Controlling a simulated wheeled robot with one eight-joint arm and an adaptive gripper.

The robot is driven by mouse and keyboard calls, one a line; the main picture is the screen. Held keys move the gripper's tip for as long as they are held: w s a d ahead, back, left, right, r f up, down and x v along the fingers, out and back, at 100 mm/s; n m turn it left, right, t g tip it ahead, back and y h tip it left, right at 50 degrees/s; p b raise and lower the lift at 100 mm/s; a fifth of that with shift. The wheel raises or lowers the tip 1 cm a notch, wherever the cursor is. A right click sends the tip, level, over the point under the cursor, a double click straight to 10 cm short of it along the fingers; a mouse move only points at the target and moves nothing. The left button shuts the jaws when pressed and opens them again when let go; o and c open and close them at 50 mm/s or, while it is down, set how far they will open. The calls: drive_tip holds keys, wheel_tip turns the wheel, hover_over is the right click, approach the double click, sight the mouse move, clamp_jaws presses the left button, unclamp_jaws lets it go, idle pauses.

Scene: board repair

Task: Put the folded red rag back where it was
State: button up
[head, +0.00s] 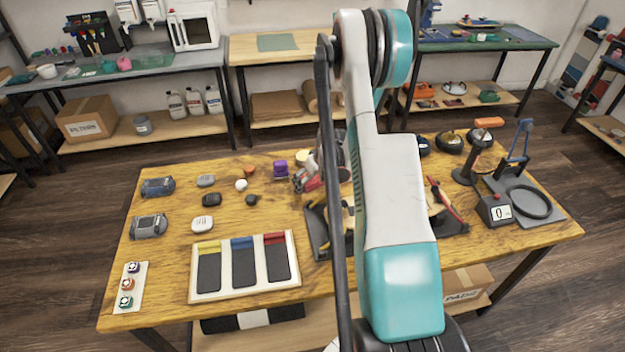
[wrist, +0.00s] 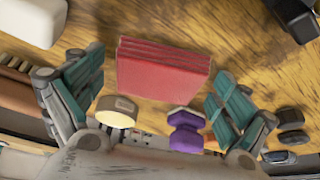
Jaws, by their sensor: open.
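The folded red rag (wrist: 163,72) shows in the wrist view as a flat stack of several layers over the wood tabletop. My gripper (wrist: 157,84) is open, with one teal-padded finger to the left of the rag and one to the right. Gaps show between the fingers and the rag. I cannot tell whether the rag rests fully on the wood. In the head view my arm covers much of the middle of the table, and a red patch (head: 304,180) beside it may be the rag or part of my gripper.
A purple item (head: 280,168) and a cream round item (head: 302,157) stand close by; the wrist view shows both near my fingers. A tray with yellow, blue and red-topped slots (head: 195,294) lies at the front. A scale (head: 497,209) stands at the right.

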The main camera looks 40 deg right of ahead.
drive_tip(key=p+v, duration=0.3)
drive_tip(key=v, duration=0.9)
drive_tip(key=shift+a+r, duration=0.1)
drive_tip(key=shift+r, duration=0.05)
